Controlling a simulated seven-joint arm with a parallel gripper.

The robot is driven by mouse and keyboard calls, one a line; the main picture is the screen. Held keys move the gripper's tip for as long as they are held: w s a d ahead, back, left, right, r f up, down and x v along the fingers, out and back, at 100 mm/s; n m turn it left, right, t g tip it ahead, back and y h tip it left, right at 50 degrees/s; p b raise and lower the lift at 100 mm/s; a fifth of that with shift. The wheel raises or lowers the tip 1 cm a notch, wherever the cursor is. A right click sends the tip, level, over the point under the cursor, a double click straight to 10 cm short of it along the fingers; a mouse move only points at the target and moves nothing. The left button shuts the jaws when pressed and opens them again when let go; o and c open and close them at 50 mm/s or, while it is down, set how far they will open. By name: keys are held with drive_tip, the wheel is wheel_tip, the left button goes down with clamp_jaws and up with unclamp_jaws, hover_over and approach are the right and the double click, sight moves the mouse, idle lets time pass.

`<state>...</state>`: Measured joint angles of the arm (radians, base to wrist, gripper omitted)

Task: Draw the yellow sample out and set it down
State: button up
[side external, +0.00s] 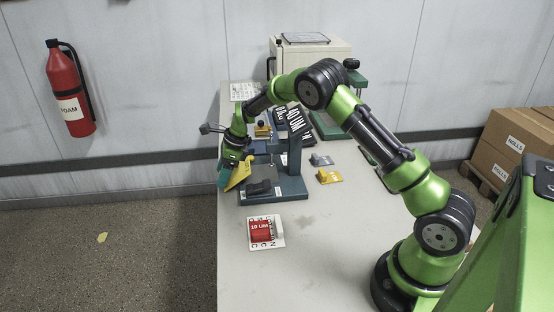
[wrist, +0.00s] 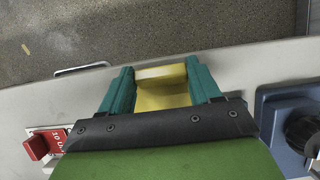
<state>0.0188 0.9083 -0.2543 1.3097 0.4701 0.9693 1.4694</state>
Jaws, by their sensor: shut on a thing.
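The yellow sample (side external: 238,175) is a flat yellow piece held at the left edge of the table in the side view. My gripper (side external: 228,168) is shut on it, with its teal fingers on either side. In the wrist view the yellow sample (wrist: 162,88) sits between the two teal fingers of my gripper (wrist: 162,92). It is tilted in the side view. I cannot tell whether it touches the bench. A blue-grey coating device (side external: 290,185) with a dark block stands just to the right of the gripper.
A red block marked 10 UM (side external: 260,231) lies on a white card near the front. Another yellow piece (side external: 329,177) and a grey piece (side external: 321,159) lie right of the device. The front of the table (side external: 310,265) is clear. A cabinet (side external: 312,55) stands at the back.

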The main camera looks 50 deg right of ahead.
drive_tip(key=shift+w+a, duration=1.1)
drive_tip(key=o, duration=1.1)
drive_tip(key=shift+r, duration=0.15)
wheel_tip(320, 180, up, 15)
hover_over(235, 174)
drive_tip(key=shift+r, duration=0.2)
